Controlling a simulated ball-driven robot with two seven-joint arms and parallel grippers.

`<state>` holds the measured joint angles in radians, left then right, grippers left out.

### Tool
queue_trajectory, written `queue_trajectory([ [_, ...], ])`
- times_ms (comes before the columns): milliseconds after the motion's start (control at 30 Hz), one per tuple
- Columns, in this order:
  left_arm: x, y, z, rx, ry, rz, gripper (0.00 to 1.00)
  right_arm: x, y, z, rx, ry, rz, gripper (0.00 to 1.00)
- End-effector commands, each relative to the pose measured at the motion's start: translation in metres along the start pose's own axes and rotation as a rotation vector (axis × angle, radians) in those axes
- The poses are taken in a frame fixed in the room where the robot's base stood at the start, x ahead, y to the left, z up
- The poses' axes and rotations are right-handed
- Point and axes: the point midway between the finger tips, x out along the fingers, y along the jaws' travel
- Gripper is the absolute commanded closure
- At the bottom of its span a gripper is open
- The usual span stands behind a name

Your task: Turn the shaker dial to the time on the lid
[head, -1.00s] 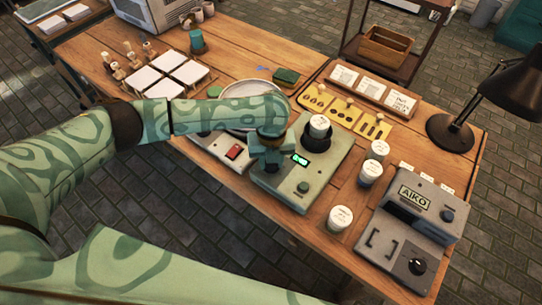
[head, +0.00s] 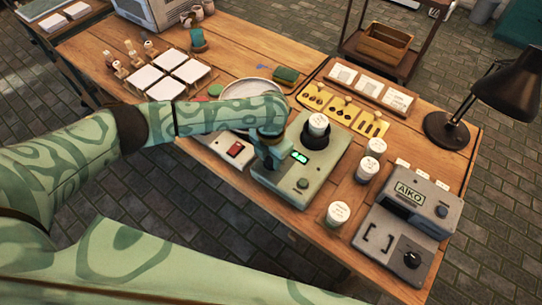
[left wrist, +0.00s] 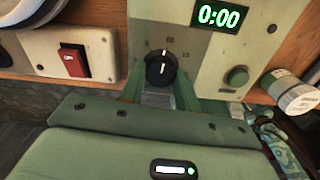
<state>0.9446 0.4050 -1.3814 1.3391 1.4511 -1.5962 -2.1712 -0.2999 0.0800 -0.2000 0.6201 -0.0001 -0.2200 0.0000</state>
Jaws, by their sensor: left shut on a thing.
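The shaker (head: 322,180) is a grey-green box on the wooden table. Its display (left wrist: 219,16) glows green and reads 0:00 in the left wrist view. The black shaker dial (left wrist: 161,69) has a white mark pointing roughly up, with faint numbers around it. My left gripper (left wrist: 159,92) is shut on the dial, one finger on each side; the head view shows this gripper (head: 268,160) at the shaker's left part, hiding the dial. A jar with a white lid (head: 318,122) stands in the shaker's black holder. Its lid writing is too small to read. My right gripper is out of view.
A unit with a red switch (head: 235,149) stands left of the shaker. Several white-lidded jars (head: 338,214) and the AIKO machine (head: 412,210) stand to the right. A black lamp (head: 455,128) stands at the far right. A round green button (left wrist: 236,76) is right of the dial.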

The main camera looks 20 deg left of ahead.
Motion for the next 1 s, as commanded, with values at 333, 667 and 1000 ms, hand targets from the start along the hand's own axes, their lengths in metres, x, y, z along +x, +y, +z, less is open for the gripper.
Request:
queue_trajectory([
  [333, 0.0002, 0.0, -0.0003, 0.091, 0.001, -0.001, 0.91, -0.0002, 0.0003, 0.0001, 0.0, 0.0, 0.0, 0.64],
  [667, 0.0002, 0.0002, -0.0004, 0.098, 0.001, -0.001, 0.91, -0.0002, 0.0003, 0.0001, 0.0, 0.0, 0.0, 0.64],
  [1000, 0.0001, 0.0004, -0.0003, 0.097, 0.001, 0.0, 0.46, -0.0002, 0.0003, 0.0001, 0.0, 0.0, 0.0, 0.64],
])
